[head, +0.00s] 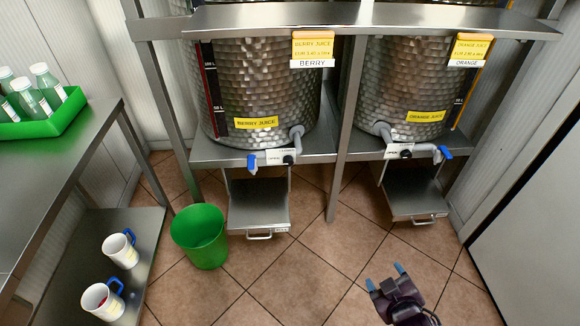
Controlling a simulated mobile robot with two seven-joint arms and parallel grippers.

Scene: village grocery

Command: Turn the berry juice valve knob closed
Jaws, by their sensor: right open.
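The berry juice tank (262,85) is the left one of two dimpled steel tanks on the rack. Its grey tap pipe (297,136) comes off the lower front. A small black valve knob (288,159) sits on it beside a white plate (276,154) reading "OPEN"; the rest is too small to read. A blue piece (252,163) hangs at the pipe's left end. I cannot tell the knob's turn. My right gripper (385,276) is open and empty, low in front and to the right of the knob, well apart from it. My left gripper is out of view.
The orange juice tank (412,85) stands to the right with its own tap (405,153). Steel drip shelves (258,205) jut out below the taps. A green bucket (200,236) and mugs (120,249) are at left. The tiled floor (300,280) in front is free.

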